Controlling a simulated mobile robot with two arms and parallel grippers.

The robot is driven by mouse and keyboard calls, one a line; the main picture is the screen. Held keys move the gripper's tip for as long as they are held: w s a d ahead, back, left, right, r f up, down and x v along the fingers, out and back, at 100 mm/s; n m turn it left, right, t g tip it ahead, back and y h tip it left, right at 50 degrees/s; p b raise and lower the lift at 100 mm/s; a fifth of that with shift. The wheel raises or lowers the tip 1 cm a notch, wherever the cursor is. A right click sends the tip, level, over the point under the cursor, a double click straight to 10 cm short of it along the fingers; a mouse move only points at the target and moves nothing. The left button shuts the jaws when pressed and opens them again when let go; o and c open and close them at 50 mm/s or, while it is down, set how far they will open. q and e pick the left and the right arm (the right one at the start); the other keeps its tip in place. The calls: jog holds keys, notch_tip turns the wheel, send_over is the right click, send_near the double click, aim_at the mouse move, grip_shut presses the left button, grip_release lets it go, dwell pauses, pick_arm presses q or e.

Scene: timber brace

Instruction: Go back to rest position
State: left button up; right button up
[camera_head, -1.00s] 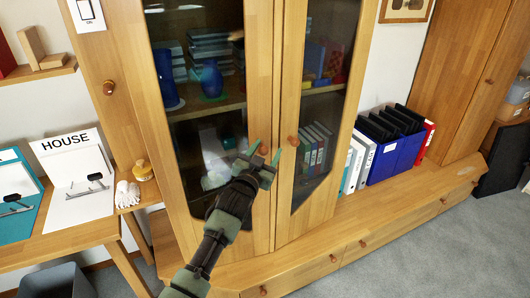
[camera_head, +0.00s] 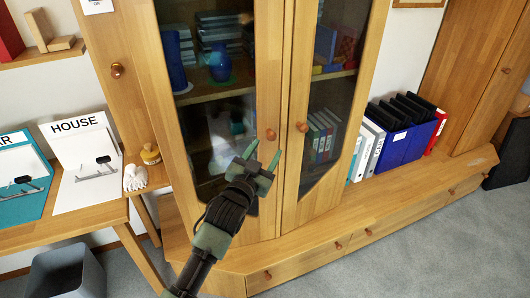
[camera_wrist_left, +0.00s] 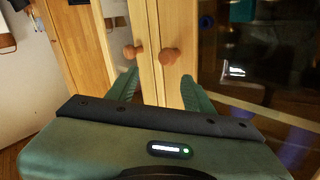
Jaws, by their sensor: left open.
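My left gripper (camera_head: 262,157) is open and empty in the head view, in front of the wooden cabinet's two glass doors. Its green fingers sit just below the left door's round knob (camera_head: 270,134), and the right door's knob (camera_head: 302,127) is up and to the right. Both doors look shut. In the left wrist view, the open fingers (camera_wrist_left: 160,90) stand apart, with both knobs (camera_wrist_left: 169,56) beyond and between them. I cannot tell whether a finger touches the door. My right gripper is not in view.
A table (camera_head: 95,218) with a HOUSE folder (camera_head: 85,150) and white gloves (camera_head: 134,178) stands at left, a grey bin (camera_head: 68,272) below it. Blue binders (camera_head: 400,143) stand on the low ledge (camera_head: 400,192) at right. Grey carpet (camera_head: 430,255) is clear at front right.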

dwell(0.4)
pick_arm(q)
jog(key=s+a+f+n+g+y, duration=0.1)
jog(key=s+a+f+g, duration=0.1)
jog(key=f, duration=0.9)
jog(key=s+a+f+g+y, duration=0.1)
jog(key=s+a+f+g, duration=0.15)
jog(key=f, duration=0.85)
jog(key=s+a+f+n+g+y, duration=0.1)
jog(key=s+a+f+g, duration=0.15)
jog(key=s+f, duration=0.6)
jog(key=s+a+f+g+y, duration=0.1)
jog(key=s+a+f, duration=0.3)
jog(key=f, duration=0.8)
jog(key=s+a+f+g, duration=0.2)
jog(key=s+f, duration=0.4)
jog(key=s, duration=0.8)
jog(key=s+a+f+n+g+y, duration=0.1)
jog(key=s+a+f+g, duration=0.2)
jog(key=s+f, duration=0.4)
jog(key=s+a+f+n+g, duration=0.1)
jog(key=s+a+f+g, duration=0.2)
jog(key=s, duration=1.9)
notch_tip(320, 180, down, 4)
jog(key=shift+a+r+y, duration=0.1)
jog(key=shift+a+y, duration=0.2)
jog(key=shift+a, duration=0.15)
